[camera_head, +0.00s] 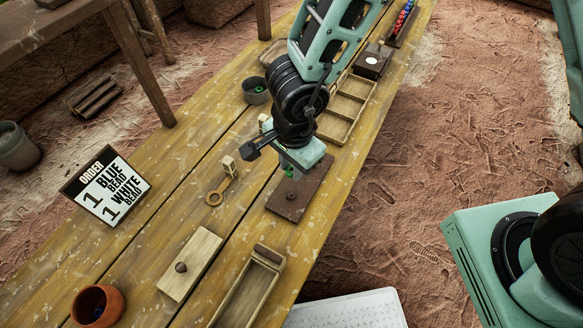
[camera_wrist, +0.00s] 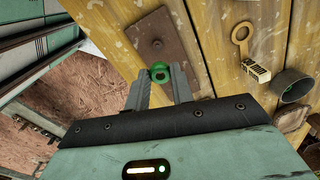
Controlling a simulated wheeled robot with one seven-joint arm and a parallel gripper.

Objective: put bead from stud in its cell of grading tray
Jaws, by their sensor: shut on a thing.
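My gripper (camera_head: 289,173) is shut on a green bead (camera_wrist: 160,73), which shows between the fingertips in the wrist view; only a bit of its green shows in the head view. It is held over the brown plate (camera_head: 305,186), apparently above the surface. A small stud (camera_head: 291,197) stands on this plate, which also shows in the wrist view (camera_wrist: 172,52) with its bare stud (camera_wrist: 156,43). A divided wooden tray (camera_head: 348,107), which looks like the grading tray, lies behind my gripper, partly hidden by my arm. I cannot read its cell contents.
A grey cup (camera_head: 255,91) with something green inside and a ring-ended wooden piece (camera_head: 215,198) are left of my gripper. Nearer are a knobbed board (camera_head: 190,264), a long tray (camera_head: 247,290) and an orange pot (camera_head: 97,306). An order sign (camera_head: 105,186) names blue and white beads.

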